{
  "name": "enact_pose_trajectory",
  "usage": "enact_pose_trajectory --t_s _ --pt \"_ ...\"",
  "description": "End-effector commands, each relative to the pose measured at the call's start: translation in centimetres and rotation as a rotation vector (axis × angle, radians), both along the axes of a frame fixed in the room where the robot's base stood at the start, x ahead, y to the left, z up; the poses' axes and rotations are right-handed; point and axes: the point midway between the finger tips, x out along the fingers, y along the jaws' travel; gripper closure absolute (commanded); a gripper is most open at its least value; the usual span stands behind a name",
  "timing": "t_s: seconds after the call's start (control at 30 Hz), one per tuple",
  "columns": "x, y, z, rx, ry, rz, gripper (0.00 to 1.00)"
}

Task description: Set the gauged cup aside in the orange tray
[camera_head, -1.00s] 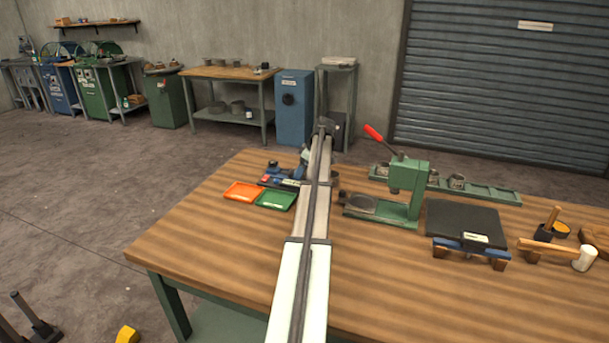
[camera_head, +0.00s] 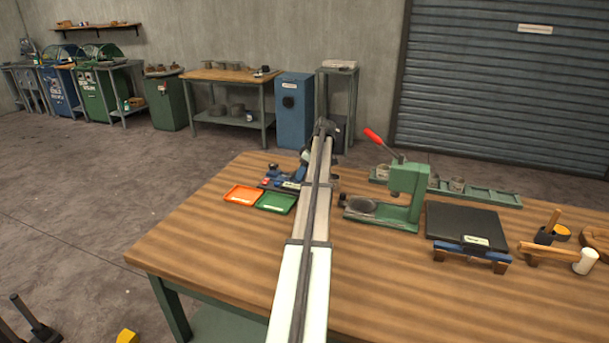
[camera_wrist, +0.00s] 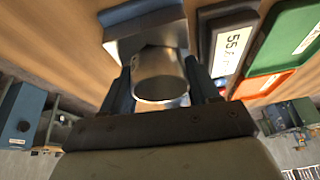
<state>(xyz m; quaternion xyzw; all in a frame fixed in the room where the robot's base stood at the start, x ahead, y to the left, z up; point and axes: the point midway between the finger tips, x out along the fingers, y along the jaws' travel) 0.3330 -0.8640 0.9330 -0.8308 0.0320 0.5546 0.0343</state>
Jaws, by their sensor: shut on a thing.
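The cup (camera_wrist: 162,88) is a grey metal cylinder between the two fingers of my gripper (camera_wrist: 164,92) in the wrist view. My gripper is shut on it, and its round open end shows toward the wrist camera. The cup's far end meets or overlaps a blue and grey metal block (camera_wrist: 145,30); I cannot tell whether they touch. A display (camera_wrist: 232,45), whose digits seem to read 55, sits beside the block. The orange tray (camera_head: 243,194) lies left of the arm in the head view and also shows in the wrist view (camera_wrist: 262,85). My arm hides the gripper in the head view.
A green tray (camera_head: 275,203) lies against the orange one's right side. Right of my arm stand a green press (camera_head: 405,195) with a red-handled lever, a green rack (camera_head: 495,195) with cups, and a dark plate (camera_head: 466,222).

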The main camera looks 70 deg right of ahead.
Motion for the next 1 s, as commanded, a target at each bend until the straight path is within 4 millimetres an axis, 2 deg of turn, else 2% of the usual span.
enact_pose_trajectory --t_s 0.4,0.53,0.63,0.77,0.87,1.0 --pt "0.0 -0.1 6.9 -0.001 -0.001 0.0 0.69" --pt "0.1 0.0 8.4 -0.001 0.0 0.002 0.69" --pt "0.9 0.3 9.0 0.0 0.0 0.011 0.69" --pt "3.7 1.3 9.3 0.001 0.0 0.043 0.69" --pt "6.8 2.8 9.2 0.001 0.0 0.081 0.69" --pt "11.4 6.1 8.9 0.001 0.001 0.141 0.69"
